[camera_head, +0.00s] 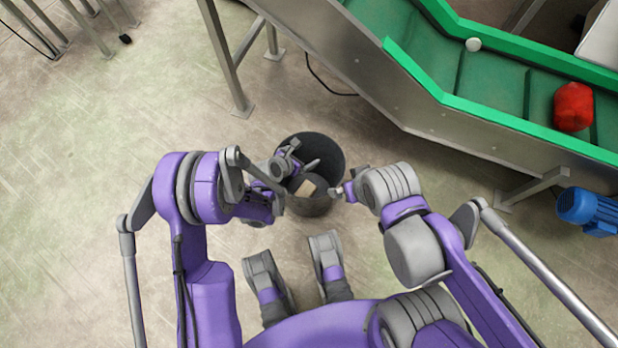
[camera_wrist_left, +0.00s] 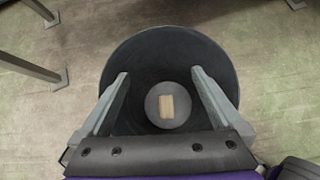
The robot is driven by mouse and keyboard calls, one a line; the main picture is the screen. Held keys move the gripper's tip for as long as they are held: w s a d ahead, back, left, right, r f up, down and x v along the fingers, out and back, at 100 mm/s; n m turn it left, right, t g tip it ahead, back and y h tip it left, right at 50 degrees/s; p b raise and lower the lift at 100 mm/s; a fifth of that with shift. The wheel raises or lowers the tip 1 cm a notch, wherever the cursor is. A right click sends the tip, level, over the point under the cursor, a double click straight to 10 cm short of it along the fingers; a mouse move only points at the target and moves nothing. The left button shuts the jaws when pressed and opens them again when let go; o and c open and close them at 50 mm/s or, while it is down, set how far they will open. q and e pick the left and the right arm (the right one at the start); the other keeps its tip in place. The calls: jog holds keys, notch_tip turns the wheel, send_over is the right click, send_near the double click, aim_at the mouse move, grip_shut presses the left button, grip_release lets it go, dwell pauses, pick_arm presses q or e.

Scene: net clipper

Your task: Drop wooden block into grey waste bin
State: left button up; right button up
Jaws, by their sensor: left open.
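The dark grey waste bin (camera_head: 330,147) stands on the floor in front of me, and its round opening fills the middle of the left wrist view (camera_wrist_left: 165,48). The light wooden block (camera_head: 306,188) lies inside the bin. In the left wrist view the block (camera_wrist_left: 167,106) shows on the round bottom, between and below the fingertips. My left gripper (camera_head: 302,156) is over the bin opening with its fingers apart and nothing between them. My right gripper (camera_head: 337,190) is at the right side of the bin; its fingers are too small to read.
A green conveyor (camera_head: 490,85) with metal sides runs along the upper right. It carries a red object (camera_head: 573,106) and a small white ball (camera_head: 473,44). A blue motor (camera_head: 588,209) sticks out below it. Metal legs stand at the upper left. The floor on the left is clear.

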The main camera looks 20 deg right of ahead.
pick_arm(q)
jog(key=p+v, duration=0.1)
jog(key=v, duration=0.6)
jog(key=shift+r, duration=0.2)
jog(key=shift+a, duration=0.1)
